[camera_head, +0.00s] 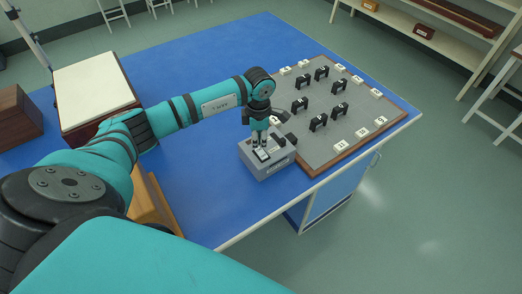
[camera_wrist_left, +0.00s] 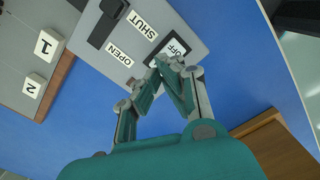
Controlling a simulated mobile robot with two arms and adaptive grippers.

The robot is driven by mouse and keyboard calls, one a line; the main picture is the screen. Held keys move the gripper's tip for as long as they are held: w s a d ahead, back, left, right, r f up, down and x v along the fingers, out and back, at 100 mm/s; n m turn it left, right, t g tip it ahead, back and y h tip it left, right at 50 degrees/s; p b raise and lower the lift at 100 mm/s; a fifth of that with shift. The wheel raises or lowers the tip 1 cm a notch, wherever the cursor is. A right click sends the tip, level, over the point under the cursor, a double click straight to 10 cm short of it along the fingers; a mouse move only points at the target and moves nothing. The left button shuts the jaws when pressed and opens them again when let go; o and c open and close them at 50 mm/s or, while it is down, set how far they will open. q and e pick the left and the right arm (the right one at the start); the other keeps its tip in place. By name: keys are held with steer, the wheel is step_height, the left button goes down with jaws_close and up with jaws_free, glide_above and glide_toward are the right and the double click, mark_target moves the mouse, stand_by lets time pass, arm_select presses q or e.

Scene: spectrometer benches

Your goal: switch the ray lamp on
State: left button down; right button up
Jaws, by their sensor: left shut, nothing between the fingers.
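The ray lamp (camera_head: 271,171) is a grey box on the blue bench, next to the pegboard. Its grey top (camera_wrist_left: 185,18) fills the upper part of the left wrist view, with the words OPEN and SHUT beside a black slider (camera_wrist_left: 106,24). My right gripper is in neither view.
A grey board (camera_head: 325,147) with black holders and white number tags lies right of the lamp. A box with a pale top (camera_head: 92,88) and a brown box (camera_head: 18,115) stand at the left. The blue bench (camera_head: 190,70) is clear behind my left arm.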

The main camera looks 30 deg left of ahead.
mark_target(259, 150)
arm_select(q)
steer(key=shift+f+b, duration=1)
steer(key=shift+f, duration=0.2)
stand_by(0.3)
steer(key=shift+s+f, duration=0.1)
steer(key=shift+s, duration=0.05)
steer(key=shift+r+p, duration=0.45)
steer(key=shift+r, duration=0.3)
steer(key=shift+r+p, duration=1.5)
steer(key=shift+r, duration=1.3)
steer(key=shift+f, duration=0.15)
